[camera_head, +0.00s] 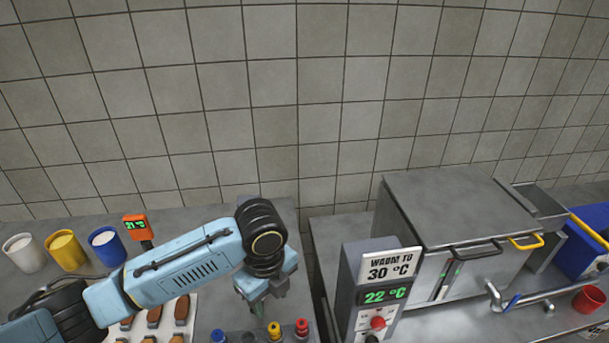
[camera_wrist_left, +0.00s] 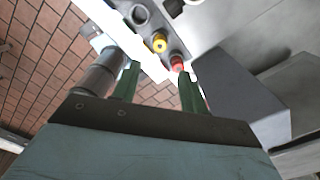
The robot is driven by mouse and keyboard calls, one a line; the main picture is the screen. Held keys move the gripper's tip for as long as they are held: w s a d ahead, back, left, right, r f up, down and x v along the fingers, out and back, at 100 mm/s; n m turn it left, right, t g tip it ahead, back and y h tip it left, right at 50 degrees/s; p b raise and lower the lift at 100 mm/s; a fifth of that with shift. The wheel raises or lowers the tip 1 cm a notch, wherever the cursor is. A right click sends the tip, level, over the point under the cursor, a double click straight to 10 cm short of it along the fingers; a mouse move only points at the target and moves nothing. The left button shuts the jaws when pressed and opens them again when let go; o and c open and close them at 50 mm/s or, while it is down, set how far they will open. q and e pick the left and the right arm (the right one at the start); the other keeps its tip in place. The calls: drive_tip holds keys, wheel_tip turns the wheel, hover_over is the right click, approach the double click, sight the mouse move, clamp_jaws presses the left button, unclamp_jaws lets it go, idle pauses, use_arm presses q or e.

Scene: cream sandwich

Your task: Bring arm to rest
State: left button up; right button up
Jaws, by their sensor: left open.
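My left arm comes in from the left in the head view, its light-blue links crossing above the counter. My left gripper (camera_head: 262,303) points down near several colored knob-like tops. In the left wrist view my left gripper (camera_wrist_left: 160,78) shows two green fingers spread apart, with nothing held between them. Beyond the fingertips are a yellow top (camera_wrist_left: 159,42) and a red top (camera_wrist_left: 177,62). In the head view the yellow top (camera_head: 274,329) and red top (camera_head: 302,327) stand at the bottom edge. My right gripper is not in view.
A white cup (camera_head: 24,252), yellow cup (camera_head: 66,250) and blue cup (camera_head: 107,246) stand at left. Brown oblong pieces (camera_head: 181,310) lie partly under my arm. A sign panel (camera_head: 381,270) reads "WARM TO 30 °C" and 22 °C beside a metal box (camera_head: 450,210). A red cup (camera_head: 588,299) is at right.

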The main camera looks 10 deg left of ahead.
use_arm(q)
drive_tip(key=s+d+f+n+t+h, duration=0.2)
drive_tip(key=s+d+f+n+h, duration=0.1)
drive_tip(key=s+n, duration=0.65)
drive_tip(key=s+a+f+n+t+y, duration=0.1)
drive_tip(key=s+a+n+t+y, duration=0.15)
drive_tip(key=s+a+n, duration=0.95)
wheel_tip(320, 180, down, 30)
drive_tip(key=a+n+g+b, duration=0.1)
drive_tip(key=n+g+b, duration=0.1)
drive_tip(key=b, duration=0.4)
drive_tip(key=s+a+f+b, duration=0.1)
drive_tip(key=s+f+b, duration=0.1)
drive_tip(key=s+f, duration=0.6)
drive_tip(key=s+a+f+g+b, duration=0.1)
drive_tip(key=s+a+f+b, duration=0.1)
drive_tip(key=s+f, duration=0.6)
wheel_tip(320, 180, down, 6)
drive_tip(key=shift+r+m+b, duration=0.25)
drive_tip(key=shift+m+b, duration=0.1)
drive_tip(key=shift+b, duration=0.4)
